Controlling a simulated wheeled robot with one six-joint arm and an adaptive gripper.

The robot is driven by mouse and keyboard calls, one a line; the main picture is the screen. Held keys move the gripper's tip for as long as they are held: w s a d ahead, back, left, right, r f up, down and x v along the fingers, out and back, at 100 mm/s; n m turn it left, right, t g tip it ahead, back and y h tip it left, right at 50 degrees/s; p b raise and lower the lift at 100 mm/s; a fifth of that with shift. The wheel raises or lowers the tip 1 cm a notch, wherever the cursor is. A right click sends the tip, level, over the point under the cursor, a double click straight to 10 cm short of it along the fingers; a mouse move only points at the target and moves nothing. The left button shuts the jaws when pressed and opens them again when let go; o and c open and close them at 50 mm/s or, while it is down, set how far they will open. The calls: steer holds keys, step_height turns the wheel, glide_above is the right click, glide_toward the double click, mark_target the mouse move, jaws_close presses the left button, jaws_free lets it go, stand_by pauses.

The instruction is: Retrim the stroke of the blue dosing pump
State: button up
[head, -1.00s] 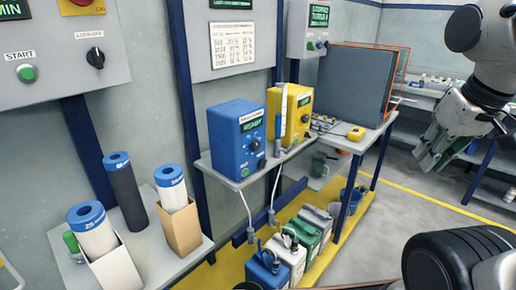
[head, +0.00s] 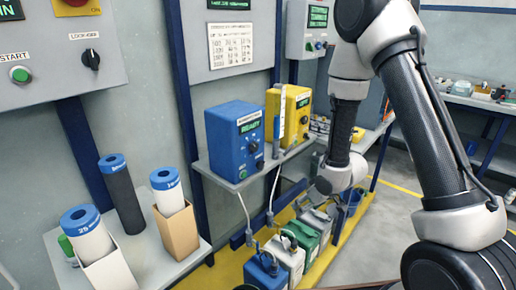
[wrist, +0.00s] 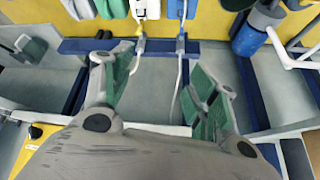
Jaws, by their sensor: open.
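The blue dosing pump (head: 228,138) stands upright on a grey wall shelf (head: 243,181) in the head view. Its green display appears to read READY, and dark knobs (head: 254,147) sit on its front face below it. The yellow pump (head: 290,122) stands to its right, with a pale upright cylinder between them. I cannot make out the blue pump in the wrist view.
Canisters (head: 289,258) stand on a yellow floor platform below the shelf, with hoses hanging down to them. Blue-capped cartridges (head: 123,195) stand on a bench at left. A control panel (head: 60,55) hangs above it. My arm hides part of the right-hand bench.

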steer(key=w+a+t+y, duration=0.1)
steer(key=w+a+y, duration=0.1)
steer(key=a, duration=0.2)
steer(key=t+y, duration=0.7)
glide_toward(256, 147)
steer(key=x, duration=0.8)
steer(key=shift+w, duration=0.1)
steer(key=shift+w+a, duration=0.4)
steer(key=shift+a, duration=0.1)
steer(key=c, duration=1)
